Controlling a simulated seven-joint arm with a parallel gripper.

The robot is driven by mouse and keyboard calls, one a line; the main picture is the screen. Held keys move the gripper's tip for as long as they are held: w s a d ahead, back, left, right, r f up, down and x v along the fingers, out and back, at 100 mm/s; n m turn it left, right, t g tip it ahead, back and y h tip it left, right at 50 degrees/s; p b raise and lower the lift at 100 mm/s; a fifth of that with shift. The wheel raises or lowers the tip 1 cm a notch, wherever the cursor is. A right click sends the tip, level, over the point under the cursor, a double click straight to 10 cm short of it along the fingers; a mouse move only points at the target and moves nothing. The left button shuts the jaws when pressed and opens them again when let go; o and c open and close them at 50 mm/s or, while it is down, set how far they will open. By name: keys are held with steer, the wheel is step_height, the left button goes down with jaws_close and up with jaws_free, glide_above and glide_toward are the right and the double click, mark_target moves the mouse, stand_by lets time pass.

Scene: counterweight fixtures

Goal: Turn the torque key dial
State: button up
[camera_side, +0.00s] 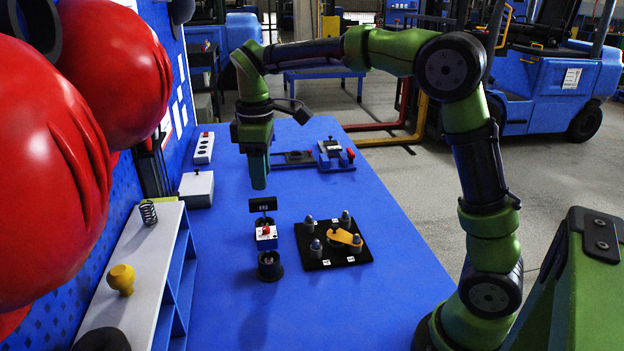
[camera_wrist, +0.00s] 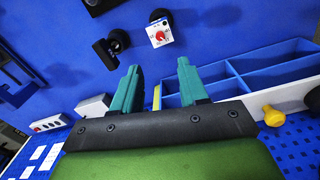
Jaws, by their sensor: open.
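The dial is a small white box with a red knob (camera_side: 266,232) on the blue table in the side view, just in front of a small black display (camera_side: 262,204). In the wrist view the white dial box (camera_wrist: 160,33) shows its red knob and scale marks, ahead of the fingertips and roughly centred between them. My gripper (camera_side: 258,184) points down above the table, behind the display in the side view and apart from the dial. In the wrist view its two teal fingers (camera_wrist: 158,65) are spread with nothing between them.
A black cup (camera_side: 269,266) stands in front of the dial. A black plate (camera_side: 314,264) with several grey pegs and an orange lever lies to its right. A white shelf (camera_side: 130,275) with a spring and yellow knob is left. Large red shapes (camera_side: 60,150) block the left foreground.

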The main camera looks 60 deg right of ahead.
mark_target(266, 228)
step_height(266, 228, down, 12)
steer(key=shift+w+d+f, duration=0.1)
steer(key=shift+d+f, duration=0.05)
steer(key=shift+f, duration=0.1)
jaws_close()
stand_by(0.3)
